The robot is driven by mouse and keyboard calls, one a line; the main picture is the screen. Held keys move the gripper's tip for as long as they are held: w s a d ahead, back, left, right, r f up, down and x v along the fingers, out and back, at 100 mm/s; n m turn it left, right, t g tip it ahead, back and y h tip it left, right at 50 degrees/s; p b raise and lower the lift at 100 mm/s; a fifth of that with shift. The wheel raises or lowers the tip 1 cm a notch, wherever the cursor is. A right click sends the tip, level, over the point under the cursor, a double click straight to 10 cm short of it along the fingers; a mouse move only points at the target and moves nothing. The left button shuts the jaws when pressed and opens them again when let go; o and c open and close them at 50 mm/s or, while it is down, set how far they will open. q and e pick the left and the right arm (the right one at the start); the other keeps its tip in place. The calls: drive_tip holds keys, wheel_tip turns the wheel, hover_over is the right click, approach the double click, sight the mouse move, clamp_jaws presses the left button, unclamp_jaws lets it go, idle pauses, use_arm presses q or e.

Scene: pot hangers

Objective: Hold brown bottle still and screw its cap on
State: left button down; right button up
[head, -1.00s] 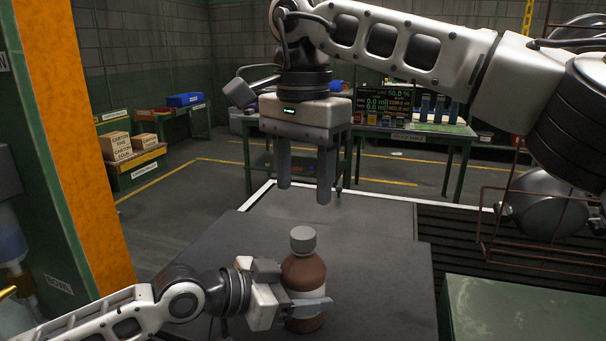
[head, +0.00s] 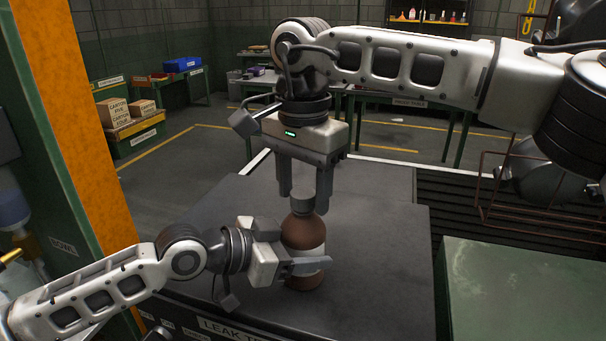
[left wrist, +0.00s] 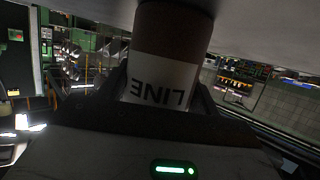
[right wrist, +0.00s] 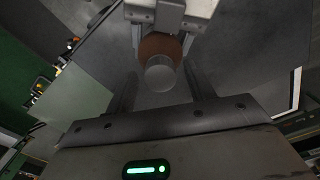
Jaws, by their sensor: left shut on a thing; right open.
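The brown bottle (head: 303,236) stands upright on the dark table, with a pale label around its body. Its grey cap (head: 302,203) sits on top of the neck; I cannot tell how tightly. My left gripper (head: 305,265) is shut around the bottle's body from the left. In the left wrist view the label (left wrist: 160,85) shows upside down between the fingers. My right gripper (head: 304,190) points down, open, with its fingertips just above or beside the cap. In the right wrist view the cap (right wrist: 160,73) lies ahead of the right gripper's open fingers (right wrist: 157,85).
The dark table (head: 375,250) is clear around the bottle. A green box-like surface (head: 520,290) is at the lower right, with a wire rack (head: 520,185) behind it. An orange post (head: 85,130) stands at the left.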

drive_tip(key=c, duration=1)
drive_tip(key=m, duration=1)
drive_tip(key=shift+m, duration=0.3)
drive_tip(key=m, duration=0.4)
drive_tip(key=shift+m, duration=0.4)
drive_tip(key=m, duration=0.5)
drive_tip(key=shift+m, duration=0.4)
drive_tip(key=o, duration=1.1)
drive_tip(key=shift+c, duration=0.2)
